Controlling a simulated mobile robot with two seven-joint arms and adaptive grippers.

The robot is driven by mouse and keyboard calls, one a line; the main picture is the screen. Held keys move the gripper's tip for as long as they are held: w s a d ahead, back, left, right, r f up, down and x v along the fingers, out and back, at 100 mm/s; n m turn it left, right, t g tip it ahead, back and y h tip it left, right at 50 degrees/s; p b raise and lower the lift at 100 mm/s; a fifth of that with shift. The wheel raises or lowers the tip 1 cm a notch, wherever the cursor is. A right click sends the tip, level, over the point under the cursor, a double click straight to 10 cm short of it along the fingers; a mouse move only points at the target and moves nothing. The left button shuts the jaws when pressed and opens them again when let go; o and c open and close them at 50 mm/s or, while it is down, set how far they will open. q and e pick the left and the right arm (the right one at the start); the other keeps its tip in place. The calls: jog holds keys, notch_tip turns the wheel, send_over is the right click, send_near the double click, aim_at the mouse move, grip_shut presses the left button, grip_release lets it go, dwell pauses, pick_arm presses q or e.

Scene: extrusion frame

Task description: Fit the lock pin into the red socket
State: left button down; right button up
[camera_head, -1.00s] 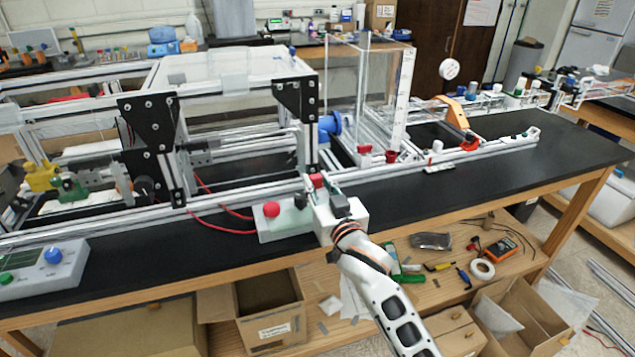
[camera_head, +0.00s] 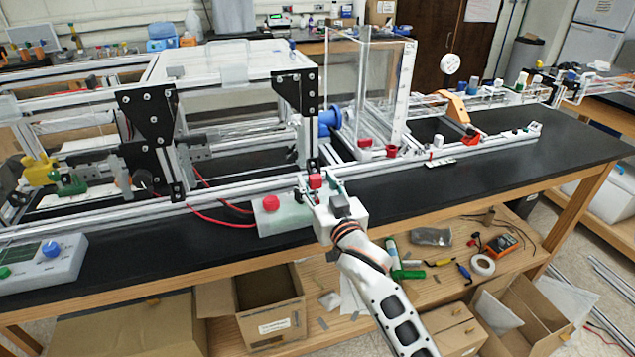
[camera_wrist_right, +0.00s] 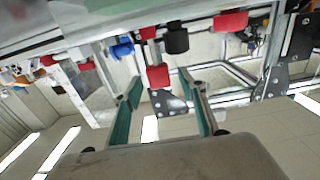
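My right gripper (camera_head: 316,182) is open at the front rail of the frame, its teal fingers pointing away from me. A small red block (camera_head: 315,181) shows between its fingertips. In the right wrist view the red block (camera_wrist_right: 157,76) is between the two fingers, with a gap on each side, so it is not gripped. Another red block (camera_wrist_right: 230,21) and a black one are beside it. Two red pieces (camera_head: 365,143) sit at the foot of the clear box. I cannot tell which piece is the lock pin or the red socket. My left gripper is not in view.
A pale box with a red button (camera_head: 270,202) stands just left of my right gripper. The metal extrusion frame (camera_head: 240,196) and the clear box (camera_head: 365,80) are close behind. A control box (camera_head: 40,262) is at left. The black bench (camera_head: 480,175) is mostly clear at right.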

jog(key=v, duration=1.2)
dwell(0.4)
jog(key=s+d+f+g+h, duration=0.1)
jog(key=s+d+f, duration=0.4)
jog(key=f, duration=0.6)
jog(key=s+d+f+g+h, duration=0.1)
jog(key=s+d+f+g, duration=0.2)
jog(key=s+f, duration=0.6)
jog(key=s+d+f+g+h, duration=0.1)
jog(key=s+d+f+g, duration=0.1)
jog(key=s+d+f, duration=0.5)
notch_tip(320, 180, down, 6)
jog(key=shift+s+d+r+n, duration=0.15)
jog(key=shift+s+d+n, duration=0.15)
jog(key=shift+s+d, duration=0.15)
jog(key=shift+a, duration=0.1)
